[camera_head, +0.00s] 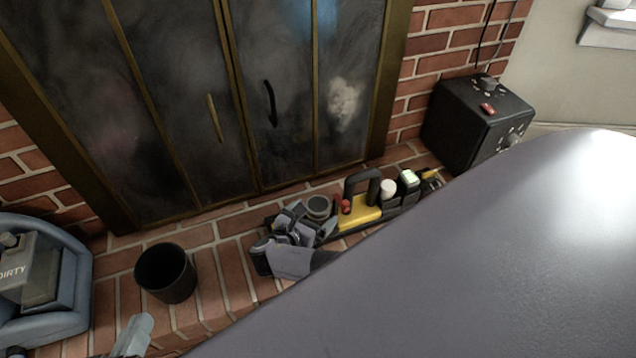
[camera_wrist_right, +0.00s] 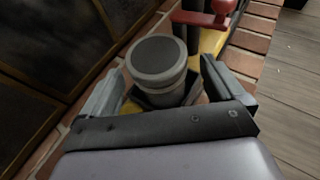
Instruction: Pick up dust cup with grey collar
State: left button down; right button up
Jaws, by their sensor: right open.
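My right gripper (camera_head: 296,222) is at the cup's left in the head view. In the wrist view the right gripper (camera_wrist_right: 164,88) is open, with one finger on each side of the cup's lower part and visible gaps. The cup's base is partly hidden. My left gripper (camera_head: 133,338) shows only in part at the bottom left edge, so its opening cannot be judged.
A yellow item with a black handle (camera_head: 362,215) and several small items stand in a row right of the cup. A black bin (camera_head: 166,273) and a blue container (camera_head: 75,290) stand left. Fireplace doors (camera_head: 190,100) rise behind. A black box (camera_head: 470,120) stands far right.

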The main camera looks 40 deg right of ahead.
jog(key=shift+w+d, duration=0.1)
jog(key=shift+d, duration=0.05)
jog(key=c, duration=1.2)
